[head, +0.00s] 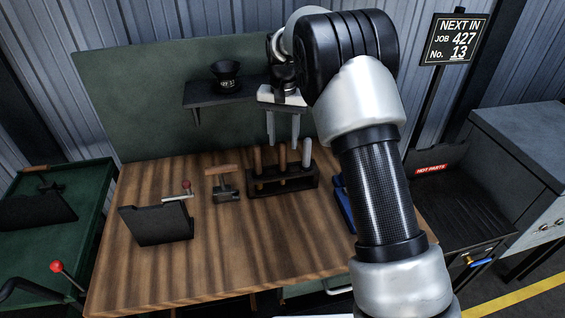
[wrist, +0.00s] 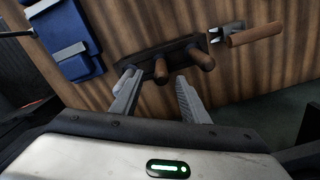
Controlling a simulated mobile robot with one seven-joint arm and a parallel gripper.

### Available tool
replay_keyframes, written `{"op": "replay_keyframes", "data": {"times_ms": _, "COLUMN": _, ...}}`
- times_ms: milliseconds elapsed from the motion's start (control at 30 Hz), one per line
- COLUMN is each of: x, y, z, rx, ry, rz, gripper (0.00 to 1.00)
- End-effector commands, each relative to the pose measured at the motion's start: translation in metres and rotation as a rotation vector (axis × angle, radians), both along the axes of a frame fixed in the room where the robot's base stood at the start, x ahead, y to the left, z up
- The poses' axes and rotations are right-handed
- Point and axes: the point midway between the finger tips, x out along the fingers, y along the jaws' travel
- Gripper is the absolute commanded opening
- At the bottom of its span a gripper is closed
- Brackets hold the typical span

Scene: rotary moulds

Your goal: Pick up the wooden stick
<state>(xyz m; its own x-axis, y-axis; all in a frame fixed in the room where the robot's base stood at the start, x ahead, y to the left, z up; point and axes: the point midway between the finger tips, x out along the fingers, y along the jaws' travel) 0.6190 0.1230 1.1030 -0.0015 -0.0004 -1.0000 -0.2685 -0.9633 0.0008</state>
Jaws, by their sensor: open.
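A dark rack (head: 284,185) on the wooden table holds two upright brown wooden sticks, a left one (head: 257,160) and a middle one (head: 282,158), plus a pale grey piece (head: 307,152) at the right. I cannot tell which stick is the task's. My gripper (head: 283,138) is open and empty, pointing down above the rack. In the wrist view my gripper (wrist: 156,82) has its fingers on either side of the middle stick (wrist: 160,72), with the other stick (wrist: 203,58) outside the right finger. I cannot tell whether either finger touches anything.
A tool with a wooden crossbar (head: 222,169) and a dark plate-like holder (head: 156,222) stand left of the rack. A blue object (wrist: 67,38) lies close beside the rack, partly behind my arm in the head view. A shelf (head: 225,93) with a black cup is behind. The table front is clear.

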Motion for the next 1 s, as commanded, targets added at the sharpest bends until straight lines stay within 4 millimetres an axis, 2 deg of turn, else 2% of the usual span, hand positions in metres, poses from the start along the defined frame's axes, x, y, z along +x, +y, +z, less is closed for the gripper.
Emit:
{"op": "replay_keyframes", "data": {"times_ms": 100, "x": 0.0, "y": 0.0, "z": -0.014, "rx": -0.001, "ry": 0.001, "rz": 0.0, "gripper": 0.41}}
{"op": "replay_keyframes", "data": {"times_ms": 267, "x": 0.0, "y": 0.0, "z": -0.022, "rx": -0.001, "ry": 0.0, "rz": 0.0, "gripper": 0.41}}
{"op": "replay_keyframes", "data": {"times_ms": 600, "x": -0.002, "y": 0.002, "z": -0.067, "rx": -0.001, "ry": 0.001, "rz": 0.0, "gripper": 0.41}}
{"op": "replay_keyframes", "data": {"times_ms": 867, "x": -0.001, "y": 0.002, "z": -0.07, "rx": -0.001, "ry": -0.002, "rz": 0.0, "gripper": 0.41}}
{"op": "replay_keyframes", "data": {"times_ms": 1000, "x": -0.001, "y": 0.002, "z": -0.07, "rx": -0.001, "ry": -0.002, "rz": 0.0, "gripper": 0.19}}
